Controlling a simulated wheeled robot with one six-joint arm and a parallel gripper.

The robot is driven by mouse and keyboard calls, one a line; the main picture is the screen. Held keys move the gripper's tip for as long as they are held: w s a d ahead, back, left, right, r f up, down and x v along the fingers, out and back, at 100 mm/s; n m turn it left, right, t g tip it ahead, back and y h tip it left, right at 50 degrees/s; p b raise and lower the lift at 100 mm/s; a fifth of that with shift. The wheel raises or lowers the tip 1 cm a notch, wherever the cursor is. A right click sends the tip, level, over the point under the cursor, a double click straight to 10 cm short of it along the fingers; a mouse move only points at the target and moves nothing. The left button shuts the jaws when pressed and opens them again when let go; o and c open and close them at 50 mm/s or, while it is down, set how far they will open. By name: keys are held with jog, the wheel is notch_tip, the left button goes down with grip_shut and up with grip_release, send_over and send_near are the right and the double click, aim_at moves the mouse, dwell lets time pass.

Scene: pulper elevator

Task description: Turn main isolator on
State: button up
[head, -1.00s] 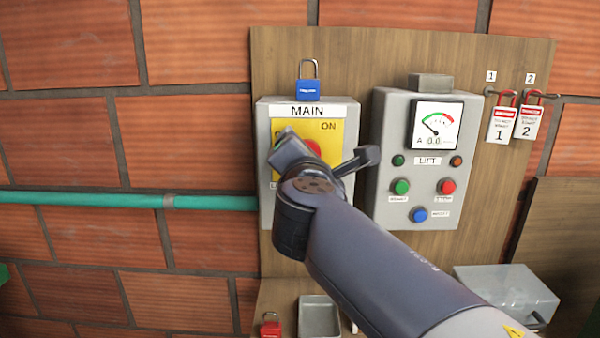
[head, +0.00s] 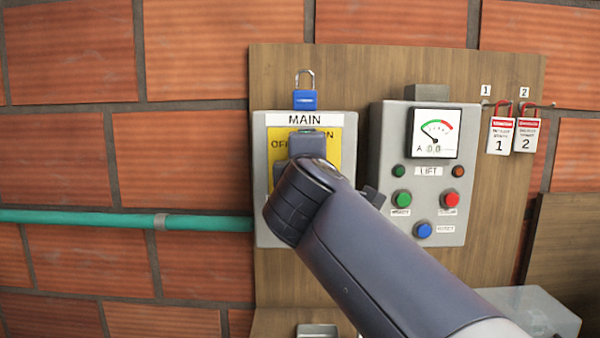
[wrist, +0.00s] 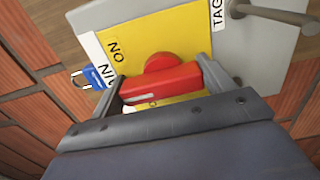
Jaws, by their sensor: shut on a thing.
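The main isolator is a grey box (head: 262,205) with a yellow plate (head: 333,148) under a MAIN label. OFF is partly visible at the plate's upper left and ON at its upper right. My gripper (head: 306,145) is in front of the plate and hides the switch in the head view. In the wrist view, my gripper (wrist: 160,88) is shut on the red switch handle (wrist: 170,82), one finger at each side. The handle lies roughly along the box's up-down direction; its exact setting cannot be told.
The LIFT box (head: 378,150) with gauge and buttons stands close on the right. Two tagged red padlocks (head: 514,135) hang farther right. A green pipe (head: 100,219) meets the isolator from the left.

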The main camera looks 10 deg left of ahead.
jog(key=shift+s+a+r, duration=0.1)
jog(key=shift+r, duration=0.15)
dwell(0.3)
jog(key=o, duration=0.8)
jog(key=shift+a+f, duration=0.1)
jog(key=shift+a, duration=0.05)
jog(key=shift+c, duration=0.2)
jog(key=shift+o, duration=1.1)
jog(key=shift+f, duration=0.1)
jog(key=b+v, duration=0.2)
jog(key=v, duration=0.8)
jog(key=shift+s, duration=0.35)
jog(key=x, duration=0.3)
jog(key=p+x, duration=0.1)
jog(key=x, duration=0.7)
jog(key=shift+d+p, duration=0.25)
jog(key=shift+p, duration=0.15)
